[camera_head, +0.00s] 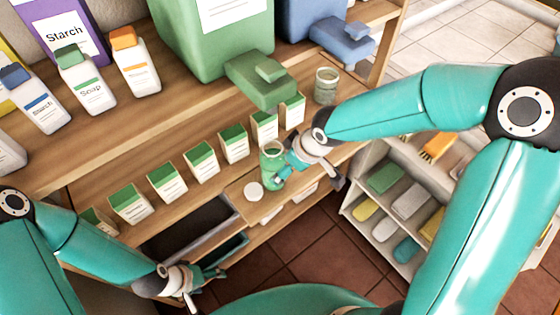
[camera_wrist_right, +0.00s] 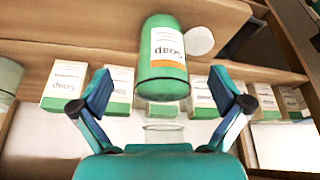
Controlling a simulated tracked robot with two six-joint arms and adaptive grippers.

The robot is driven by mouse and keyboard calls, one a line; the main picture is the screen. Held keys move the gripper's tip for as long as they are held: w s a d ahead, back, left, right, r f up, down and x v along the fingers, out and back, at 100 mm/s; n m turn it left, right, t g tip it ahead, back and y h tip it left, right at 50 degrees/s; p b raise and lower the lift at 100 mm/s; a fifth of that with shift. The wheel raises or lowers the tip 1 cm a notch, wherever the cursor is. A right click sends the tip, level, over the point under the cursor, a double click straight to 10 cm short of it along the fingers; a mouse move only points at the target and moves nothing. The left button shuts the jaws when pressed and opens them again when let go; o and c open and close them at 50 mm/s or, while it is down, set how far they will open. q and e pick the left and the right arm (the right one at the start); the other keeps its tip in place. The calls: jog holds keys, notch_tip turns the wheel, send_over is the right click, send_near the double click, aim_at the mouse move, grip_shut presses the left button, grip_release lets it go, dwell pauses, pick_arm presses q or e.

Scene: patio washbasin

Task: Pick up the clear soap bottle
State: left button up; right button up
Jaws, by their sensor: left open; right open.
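The clear soap bottle (camera_head: 272,169) holds green contents and stands on the lower wooden shelf. In the right wrist view the bottle (camera_wrist_right: 162,55) shows its white and orange soap label, upside down. My right gripper (camera_head: 288,162) is open beside the bottle. In its wrist view the open fingers (camera_wrist_right: 160,92) lie left and right of the bottle's near end, with gaps; I cannot tell how deep the bottle is between them. My left gripper (camera_head: 205,278) is open and empty, low at the left, away from the bottle.
A white disc (camera_head: 253,191) lies beside the bottle. Several green and white soap boxes (camera_head: 201,162) stand in a row to its left. A glass jar (camera_head: 326,86) stands behind at the right. A white rack (camera_head: 392,225) with coloured bars stands at the right.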

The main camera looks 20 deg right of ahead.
aim_at(273, 158)
jog(key=w+a, duration=0.1)
jog(key=w, duration=0.1)
jog(key=w+a+p, duration=0.1)
jog(key=shift+w+a+f, duration=0.15)
jog(key=shift+w+a, duration=0.25)
jog(key=shift+w+f, duration=0.1)
jog(key=shift+f, duration=0.3)
jog(key=c, duration=1.8)
